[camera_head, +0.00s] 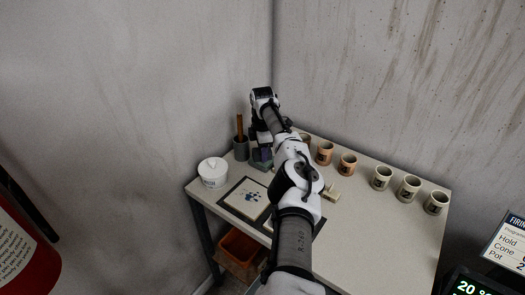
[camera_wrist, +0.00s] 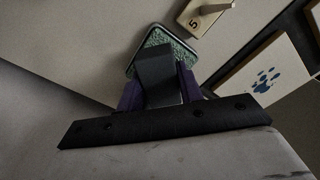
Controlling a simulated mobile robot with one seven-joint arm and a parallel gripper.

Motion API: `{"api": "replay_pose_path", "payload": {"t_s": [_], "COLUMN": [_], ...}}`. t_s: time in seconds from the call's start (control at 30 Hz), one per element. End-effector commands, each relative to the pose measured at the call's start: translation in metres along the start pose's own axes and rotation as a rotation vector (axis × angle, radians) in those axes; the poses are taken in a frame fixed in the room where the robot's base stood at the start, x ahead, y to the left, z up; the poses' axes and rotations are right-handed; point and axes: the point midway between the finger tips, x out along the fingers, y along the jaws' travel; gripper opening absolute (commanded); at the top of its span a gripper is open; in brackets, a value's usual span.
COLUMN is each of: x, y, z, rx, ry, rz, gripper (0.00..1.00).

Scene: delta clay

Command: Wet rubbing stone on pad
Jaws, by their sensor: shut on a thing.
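My gripper (camera_wrist: 160,88) has purple fingers, shut on the dark grey rubbing stone (camera_wrist: 155,66). The stone sits between the fingers and reaches over the green, speckled pad (camera_wrist: 162,37), which lies in a shallow pale-rimmed tray. Whether the stone touches the pad cannot be told, as the stone and fingers hide part of it. In the head view my gripper (camera_head: 262,154) is at the table's back left, over the pad (camera_head: 261,165), largely hidden by my arm.
A white tub (camera_head: 213,172) and a grey holder (camera_head: 241,149) with a wooden handle stand left. Several cups (camera_head: 381,178) line the back right. A small piece marked 5 (camera_wrist: 200,17) lies near the pad.

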Motion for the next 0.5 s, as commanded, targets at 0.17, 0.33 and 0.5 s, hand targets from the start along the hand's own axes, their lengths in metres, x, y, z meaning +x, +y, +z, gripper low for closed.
{"api": "replay_pose_path", "payload": {"t_s": [0.17,0.33,0.5], "x": [0.001,0.000,-0.013], "y": [0.000,0.000,0.000], "z": [0.000,0.000,-0.001], "rx": [0.000,0.000,0.000], "ry": [0.001,0.001,0.002], "rz": [-0.001,-0.002,-0.001], "gripper": [0.18,0.18,0.18]}}
